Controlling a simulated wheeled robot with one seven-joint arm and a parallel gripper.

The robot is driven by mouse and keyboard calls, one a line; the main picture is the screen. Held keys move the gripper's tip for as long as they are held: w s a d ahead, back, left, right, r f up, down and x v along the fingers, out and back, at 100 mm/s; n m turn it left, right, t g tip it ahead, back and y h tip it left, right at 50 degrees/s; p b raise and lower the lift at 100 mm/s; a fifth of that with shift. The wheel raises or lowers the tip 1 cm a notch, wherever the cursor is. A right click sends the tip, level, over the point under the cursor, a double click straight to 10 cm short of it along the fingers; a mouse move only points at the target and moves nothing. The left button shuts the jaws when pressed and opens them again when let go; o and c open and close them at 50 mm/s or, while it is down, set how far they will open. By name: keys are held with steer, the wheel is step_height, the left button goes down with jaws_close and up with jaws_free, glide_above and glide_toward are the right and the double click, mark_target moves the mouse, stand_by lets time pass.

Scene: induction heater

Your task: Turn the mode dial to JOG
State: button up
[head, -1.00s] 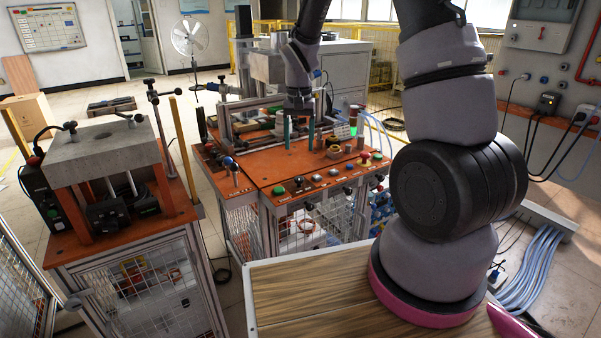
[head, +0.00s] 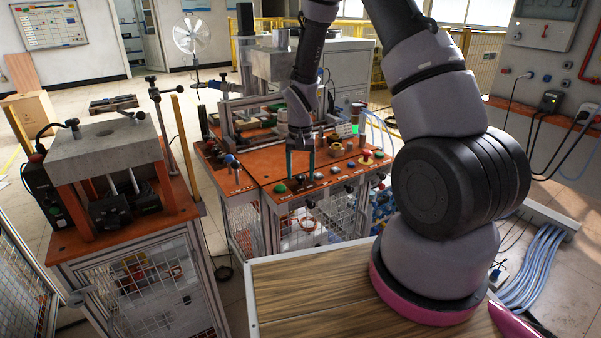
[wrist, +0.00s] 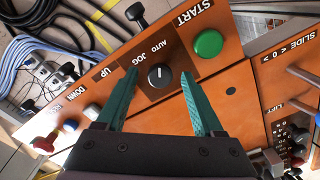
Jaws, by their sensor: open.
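The mode dial (wrist: 159,77) is a round black knob with a white mark, on the orange panel (wrist: 232,98). AUTO and JOG are printed beside it, upside down in the wrist view. The white mark points up the picture, nearer AUTO than JOG. My gripper (wrist: 157,64) is open, its two teal fingers on either side of the dial with gaps visible. In the head view, my gripper (head: 301,177) points down at the front of the orange-topped machine. The dial is hard to make out there, and whether the fingertips touch the panel cannot be told.
The green START button (wrist: 208,43) is beside the right finger. A black lever (wrist: 137,14) is beyond the dial. UP and DOWN controls and a red knob (wrist: 41,143) lie left. In the head view, a press (head: 113,160) stands at the left.

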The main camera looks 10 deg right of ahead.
jaws_close()
steer(key=shift+n, duration=0.3)
steer(key=n, duration=1.1)
steer(key=shift+n, duration=0.3)
stand_by(0.3)
